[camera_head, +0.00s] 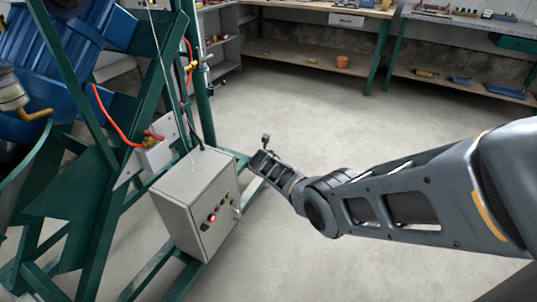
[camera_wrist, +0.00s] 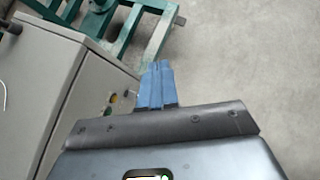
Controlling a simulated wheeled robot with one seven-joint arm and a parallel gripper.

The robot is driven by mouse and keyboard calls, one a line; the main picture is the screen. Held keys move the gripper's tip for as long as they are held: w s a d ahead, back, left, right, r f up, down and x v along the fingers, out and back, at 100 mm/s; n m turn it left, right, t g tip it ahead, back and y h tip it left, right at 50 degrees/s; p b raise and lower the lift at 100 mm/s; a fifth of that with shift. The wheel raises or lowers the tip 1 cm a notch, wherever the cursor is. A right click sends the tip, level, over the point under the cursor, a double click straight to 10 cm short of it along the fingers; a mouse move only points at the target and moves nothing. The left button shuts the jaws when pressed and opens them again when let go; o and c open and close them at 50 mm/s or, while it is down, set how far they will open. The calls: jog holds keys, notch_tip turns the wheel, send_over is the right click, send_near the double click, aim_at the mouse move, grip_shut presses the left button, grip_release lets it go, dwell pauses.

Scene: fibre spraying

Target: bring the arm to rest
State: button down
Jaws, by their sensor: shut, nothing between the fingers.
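My arm reaches in from the right in the head view, its far end beside the grey control box (camera_head: 198,200). In the wrist view my gripper (camera_wrist: 157,68) shows two blue fingers pressed together with nothing between them. The control box (camera_wrist: 40,85) stands left of the fingers there, with a few buttons along its edge. In the head view its front carries several buttons and a lit red lamp (camera_head: 212,217).
A green steel frame (camera_head: 100,235) with a blue machine (camera_head: 50,55) fills the left. A red hose (camera_head: 110,118) and a valve hang on it. Workbenches (camera_head: 470,30) with shelves line the back wall. The concrete floor (camera_head: 290,110) in the middle is clear.

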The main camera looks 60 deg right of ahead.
jog(key=shift+s+r+p, duration=1.1)
jog(key=shift+s+r, duration=0.25)
jog(key=shift+s, duration=0.1)
jog(key=s+a+f+m+t+y, duration=0.1)
jog(key=s+a+f+m+t, duration=0.2)
jog(key=a, duration=1.1)
jog(key=s+a+f+m+t+y, duration=0.15)
jog(key=s+a+m, duration=0.25)
jog(key=a, duration=0.9)
jog(key=s+a+r+m+t+y, duration=0.15)
jog(key=s+a+m, duration=0.25)
jog(key=s+a, duration=0.45)
jog(key=s+a+r+m+t+y, duration=0.2)
jog(key=s+a+r+m, duration=0.6)
jog(key=s+r, duration=0.5)
jog(key=s+a+r+m+y, duration=0.1)
jog(key=s+r, duration=0.4)
jog(key=r, duration=0.5)
jog(key=s+a+r+m+t, duration=0.1)
jog(key=s+r+m, duration=0.3)
jog(key=r, duration=0.5)
jog(key=shift+s+r+m+t+y, duration=0.3)
jog(key=shift+s+r+y, duration=0.05)
jog(key=shift+y, duration=0.05)
